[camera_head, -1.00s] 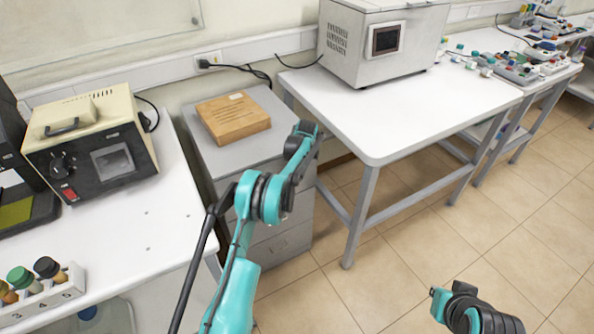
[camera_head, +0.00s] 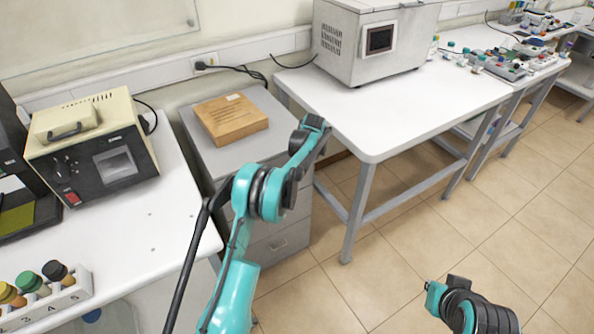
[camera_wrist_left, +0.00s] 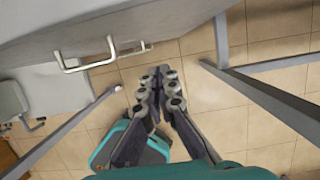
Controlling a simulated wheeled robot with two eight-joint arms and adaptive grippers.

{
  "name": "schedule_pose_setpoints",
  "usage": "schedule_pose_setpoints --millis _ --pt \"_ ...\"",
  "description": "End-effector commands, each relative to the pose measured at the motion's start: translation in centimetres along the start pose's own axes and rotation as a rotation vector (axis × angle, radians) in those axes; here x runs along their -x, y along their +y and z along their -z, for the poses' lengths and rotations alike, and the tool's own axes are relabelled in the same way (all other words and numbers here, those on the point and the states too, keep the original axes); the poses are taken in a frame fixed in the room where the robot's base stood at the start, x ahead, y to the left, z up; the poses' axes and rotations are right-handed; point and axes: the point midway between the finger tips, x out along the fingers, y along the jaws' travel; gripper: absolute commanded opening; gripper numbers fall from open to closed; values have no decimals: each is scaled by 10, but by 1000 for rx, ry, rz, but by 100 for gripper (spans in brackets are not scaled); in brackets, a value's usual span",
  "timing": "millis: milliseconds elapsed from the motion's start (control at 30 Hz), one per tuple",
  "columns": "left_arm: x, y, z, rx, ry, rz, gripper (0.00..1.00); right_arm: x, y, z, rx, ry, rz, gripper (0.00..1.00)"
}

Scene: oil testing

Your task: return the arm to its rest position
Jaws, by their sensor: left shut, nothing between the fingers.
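My left arm (camera_head: 240,270) comes up from the bottom of the head view and bends at a teal and black joint. Its end (camera_head: 312,130) points up, in front of the grey cabinet and beside the white table; the fingers cannot be made out there. In the left wrist view my left gripper (camera_wrist_left: 158,78) is shut and empty, above the tiled floor. My right arm (camera_head: 470,306) shows only in part at the bottom right of the head view, over the floor; its gripper fingers are not visible.
The cabinet (camera_head: 205,160) carries a wooden block (camera_head: 231,118). A beige instrument (camera_head: 90,145) and a rack of capped bottles (camera_head: 45,308) stand on the left bench. The white table (camera_head: 400,110) holds a grey box machine (camera_head: 372,45). The floor (camera_head: 400,240) is open at centre right.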

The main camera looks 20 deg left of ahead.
Motion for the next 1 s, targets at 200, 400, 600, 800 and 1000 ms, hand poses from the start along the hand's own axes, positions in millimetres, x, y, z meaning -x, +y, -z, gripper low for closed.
schedule_pose_setpoints --millis 200,400,600,800,1000 --pt "38 0 0 0 1 0 0 12 0 8 0 0 0 0" --pt "47 0 1 0 2 0 0 14 0 10 0 0 0 0" --pt "66 4 3 64 -2 14 0 13 0 9 0 0 0 0" --pt "144 29 20 380 -11 83 0 13 0 9 0 0 0 0" --pt "220 73 56 778 10 175 0 13 0 9 0 0 0 0"
